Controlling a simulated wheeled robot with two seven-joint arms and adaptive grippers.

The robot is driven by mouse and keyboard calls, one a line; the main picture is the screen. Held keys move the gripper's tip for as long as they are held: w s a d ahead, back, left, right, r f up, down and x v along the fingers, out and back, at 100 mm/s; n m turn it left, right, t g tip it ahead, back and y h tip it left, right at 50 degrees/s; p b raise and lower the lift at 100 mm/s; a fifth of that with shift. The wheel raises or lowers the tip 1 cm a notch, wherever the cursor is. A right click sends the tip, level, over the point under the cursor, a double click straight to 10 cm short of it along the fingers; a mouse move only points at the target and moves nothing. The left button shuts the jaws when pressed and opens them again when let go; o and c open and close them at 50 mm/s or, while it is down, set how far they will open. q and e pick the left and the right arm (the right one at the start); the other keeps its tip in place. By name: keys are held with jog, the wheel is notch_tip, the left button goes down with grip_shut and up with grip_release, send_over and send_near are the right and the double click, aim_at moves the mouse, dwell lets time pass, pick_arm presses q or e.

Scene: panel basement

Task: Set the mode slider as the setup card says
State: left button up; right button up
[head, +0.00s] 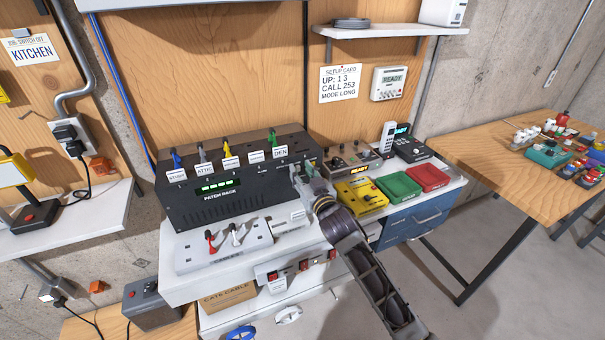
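The setup card (340,84) hangs on the wood wall panel and reads "UP: 1 3", "CALL 253", "MODE LONG". I cannot pick out the mode slider for sure. My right gripper (302,172) is at the right front corner of the patch rack, left of the control box. Its fingers are small and overlap the rack, so I cannot tell whether they are open or touch it. My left gripper is out of view.
A yellow tray (352,204), a green tray (399,187) and a red tray (430,177) line the bench right of my arm. A phone-like device (412,149) stands behind them. A lever panel (208,256) lies in front of the rack. A wooden table (497,185) is at right.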

jog(key=shift+s, duration=0.1)
jog(key=v, duration=1.1)
jog(key=shift+s+d, duration=0.25)
jog(key=shift+s, duration=0.05)
dwell(0.7)
